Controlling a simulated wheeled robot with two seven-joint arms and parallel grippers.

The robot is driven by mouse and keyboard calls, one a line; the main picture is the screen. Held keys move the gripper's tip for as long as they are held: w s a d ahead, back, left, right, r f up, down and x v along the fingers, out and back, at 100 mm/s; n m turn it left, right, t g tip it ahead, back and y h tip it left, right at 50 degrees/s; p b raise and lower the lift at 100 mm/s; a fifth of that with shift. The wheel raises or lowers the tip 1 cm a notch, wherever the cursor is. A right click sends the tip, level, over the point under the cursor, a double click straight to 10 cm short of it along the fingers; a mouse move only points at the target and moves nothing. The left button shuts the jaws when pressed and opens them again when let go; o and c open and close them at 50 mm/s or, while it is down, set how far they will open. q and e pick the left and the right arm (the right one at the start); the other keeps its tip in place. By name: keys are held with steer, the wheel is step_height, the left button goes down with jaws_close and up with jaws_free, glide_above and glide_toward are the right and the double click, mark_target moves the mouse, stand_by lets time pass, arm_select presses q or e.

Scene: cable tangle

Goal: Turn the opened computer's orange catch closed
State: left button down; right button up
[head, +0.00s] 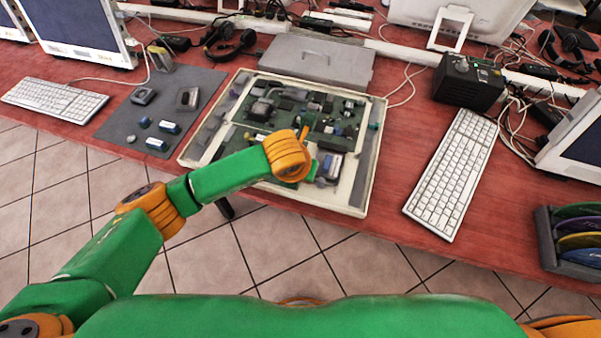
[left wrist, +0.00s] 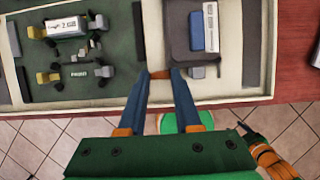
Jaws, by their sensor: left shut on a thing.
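The opened computer (head: 358,190) is a flat cream case with green boards, lying on the red table in the middle of the head view. Its near wall (left wrist: 225,92) crosses the left wrist view. The orange catch (left wrist: 160,74) is a small orange-brown piece at the inner side of that wall, between the fingertips of my left gripper (left wrist: 161,77). The gripper is shut on it. How far the catch is turned cannot be told, as the fingers cover part of it. In the head view my left wrist hides this spot.
A grey mat (head: 120,130) with small parts lies left of the computer. A white keyboard (head: 450,175) and a black box (head: 468,82) stand to the right. A grey closed case (head: 315,62) lies behind. Loose cables run along the back. The table's front edge is close.

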stand_by(0.4)
arm_select(q)
steer(key=c, duration=0.6)
jaws_free()
steer(key=v, duration=0.7)
